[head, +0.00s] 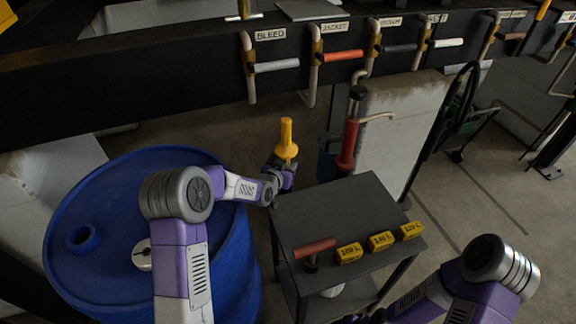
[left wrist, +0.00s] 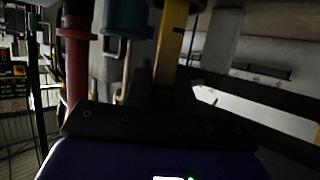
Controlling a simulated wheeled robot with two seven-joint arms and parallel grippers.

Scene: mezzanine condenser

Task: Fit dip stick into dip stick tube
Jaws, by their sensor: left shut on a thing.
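My left gripper (head: 284,165) is shut on the yellow dip stick (head: 286,140). The dip stick stands about upright in the jaws, with its thick knobbed end up; its lower part is hidden. In the left wrist view the yellow dip stick (left wrist: 170,50) rises from between the dark jaws. I cannot make out a dip stick tube for sure. A blue drum (head: 226,262) has a raised round opening (head: 82,238) and a white round fitting (head: 142,256) on top, both apart from the dip stick.
A dark cart (head: 330,207) carries a red-handled tool (head: 315,248) and several yellow labelled blocks (head: 381,241). A red cylinder with a spout (head: 349,145) stands behind it, beside a teal container (head: 327,160). A black beam (head: 170,60) with labelled valve handles crosses the back.

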